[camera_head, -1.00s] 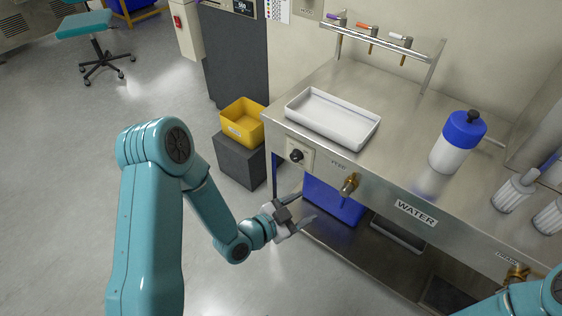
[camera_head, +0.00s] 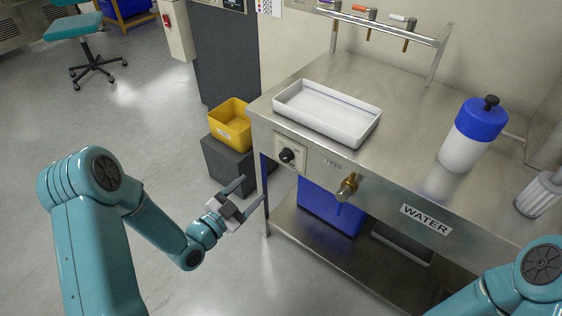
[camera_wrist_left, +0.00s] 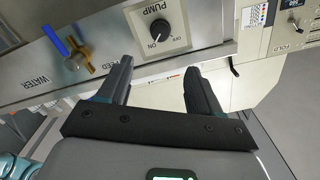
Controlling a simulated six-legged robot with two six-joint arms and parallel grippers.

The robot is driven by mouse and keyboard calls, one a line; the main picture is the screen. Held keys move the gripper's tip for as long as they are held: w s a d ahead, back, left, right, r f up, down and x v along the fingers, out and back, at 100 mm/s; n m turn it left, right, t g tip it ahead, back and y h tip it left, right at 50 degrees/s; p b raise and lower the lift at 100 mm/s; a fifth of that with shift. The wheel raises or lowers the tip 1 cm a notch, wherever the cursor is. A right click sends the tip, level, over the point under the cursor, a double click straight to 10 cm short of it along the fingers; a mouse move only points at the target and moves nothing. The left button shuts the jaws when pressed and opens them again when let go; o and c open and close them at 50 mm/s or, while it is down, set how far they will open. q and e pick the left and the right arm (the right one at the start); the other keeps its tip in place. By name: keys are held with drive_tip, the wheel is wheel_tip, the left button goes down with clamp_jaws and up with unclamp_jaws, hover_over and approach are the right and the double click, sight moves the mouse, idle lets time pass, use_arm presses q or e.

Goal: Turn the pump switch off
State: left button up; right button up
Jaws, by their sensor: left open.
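The pump switch is a black rotary knob (camera_head: 287,155) on a pale plate on the bench's front panel. In the left wrist view the knob (camera_wrist_left: 166,31) sits under the word PUMP, with ON and OFF printed by it; its pale mark appears to point to ON. My left gripper (camera_head: 252,191) is open and empty, below and left of the knob in the head view, apart from it. In the left wrist view its two fingers (camera_wrist_left: 157,70) point toward the panel, with the knob beyond the gap. My right arm shows at lower right; its gripper is out of view.
A brass feed tap (camera_head: 346,187) with a blue lever (camera_wrist_left: 55,40) projects beside the switch. A white tray (camera_head: 364,131) and a blue-capped bottle (camera_head: 462,153) stand on the bench. A yellow bin (camera_head: 232,141) rests on a dark block (camera_head: 222,158) left of the bench. Open floor lies left.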

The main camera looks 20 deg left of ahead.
sight(284, 158)
use_arm(q)
drive_tip(key=x, duration=1.4)
drive_tip(key=shift+w+d, duration=0.1)
drive_tip(key=shift+w, duration=0.05)
drive_tip(key=c, duration=1)
